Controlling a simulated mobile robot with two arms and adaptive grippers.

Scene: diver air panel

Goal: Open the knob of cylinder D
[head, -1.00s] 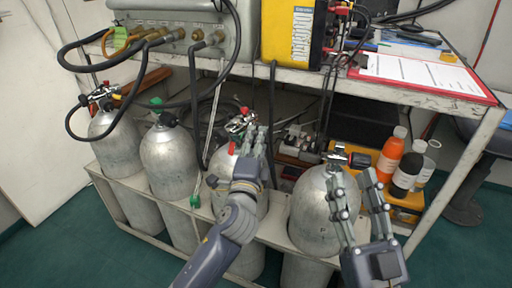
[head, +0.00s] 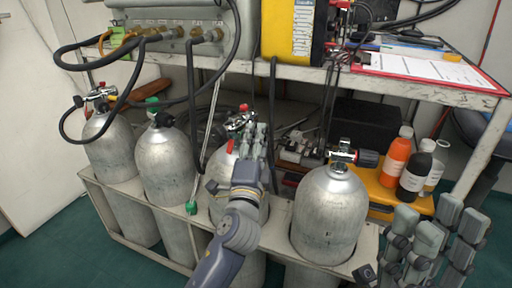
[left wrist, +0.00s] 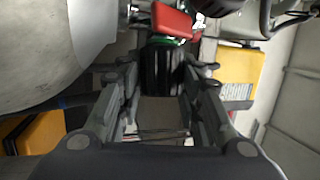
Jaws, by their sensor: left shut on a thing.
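Several silver gas cylinders stand in a row in a rack; I cannot read which one is D. My left gripper (head: 250,140) is at the valve of the third cylinder from the left (head: 217,205) and covers part of it. In the left wrist view its fingers are shut on a black ridged knob (left wrist: 162,68), with a red part (left wrist: 172,20) just beyond. My right gripper (head: 438,232) is open and empty at the lower right, apart from the rightmost cylinder (head: 328,215), whose black knob (head: 368,158) is in plain view.
Orange (head: 397,150) and dark (head: 415,172) bottles stand right of the rightmost cylinder. A shelf (head: 440,95) with a red clipboard (head: 430,72) and a yellow case (head: 290,30) overhangs the valves. Black hoses (head: 192,100) hang around the left cylinders.

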